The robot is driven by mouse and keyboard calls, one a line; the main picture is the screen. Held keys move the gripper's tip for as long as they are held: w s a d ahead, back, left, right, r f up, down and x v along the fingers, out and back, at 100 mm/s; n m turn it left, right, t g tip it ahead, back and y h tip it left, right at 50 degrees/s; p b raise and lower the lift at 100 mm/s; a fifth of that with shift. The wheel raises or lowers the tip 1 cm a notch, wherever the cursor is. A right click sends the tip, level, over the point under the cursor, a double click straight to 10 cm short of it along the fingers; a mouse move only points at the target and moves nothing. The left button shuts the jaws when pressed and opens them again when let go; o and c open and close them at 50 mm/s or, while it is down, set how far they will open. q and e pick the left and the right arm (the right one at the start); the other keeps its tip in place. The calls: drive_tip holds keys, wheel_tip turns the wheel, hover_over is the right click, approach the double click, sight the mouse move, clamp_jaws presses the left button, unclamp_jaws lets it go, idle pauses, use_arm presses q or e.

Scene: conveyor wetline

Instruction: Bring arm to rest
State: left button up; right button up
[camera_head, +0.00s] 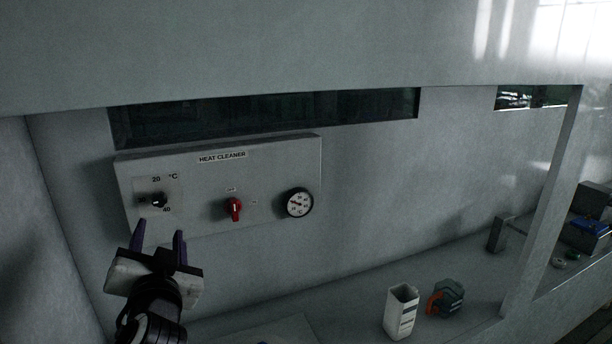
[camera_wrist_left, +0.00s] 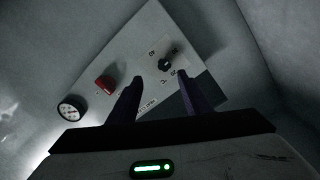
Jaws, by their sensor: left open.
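My left gripper (camera_head: 159,246) is open and empty, with its two dark purple fingers pointing up at the heat cleaner panel. It is just below the black temperature knob (camera_head: 158,200) and looks apart from it. In the left wrist view, the fingers of the gripper (camera_wrist_left: 158,88) are spread wide, with the knob (camera_wrist_left: 167,64) beyond them. The white panel (camera_head: 268,165) also carries a red switch (camera_head: 235,208) and a round gauge (camera_head: 298,203). The red switch (camera_wrist_left: 105,85) and gauge (camera_wrist_left: 72,108) also show in the left wrist view. My right gripper is not in view.
A white container (camera_head: 401,311) and a grey-green and orange item (camera_head: 447,298) stand on the ledge at lower right. A grey block (camera_head: 496,234) stands farther back.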

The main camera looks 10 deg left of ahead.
use_arm(q)
drive_tip(key=s+d+f+m+g+h, duration=0.1)
drive_tip(key=s+d+f+h, duration=0.15)
drive_tip(key=f, duration=0.65)
drive_tip(key=s+d+f+m+g+h, duration=0.1)
drive_tip(key=s+d+f+h, duration=0.2)
drive_tip(key=f, duration=0.5)
drive_tip(key=s+d+f+m+g+h, duration=0.15)
drive_tip(key=d+f, duration=0.25)
drive_tip(key=f, duration=0.5)
drive_tip(key=s+d+f+n+g+h, duration=0.1)
drive_tip(key=s+d+f+h, duration=0.1)
drive_tip(key=s+f, duration=0.6)
drive_tip(key=s+d+f+n+g+h, duration=0.1)
drive_tip(key=s+d+f+g+h, duration=0.1)
drive_tip(key=s+d+f, duration=0.3)
drive_tip(key=s+f, duration=0.3)
drive_tip(key=s, duration=0.3)
drive_tip(key=shift+d+h, duration=0.25)
drive_tip(key=shift+h, duration=0.05)
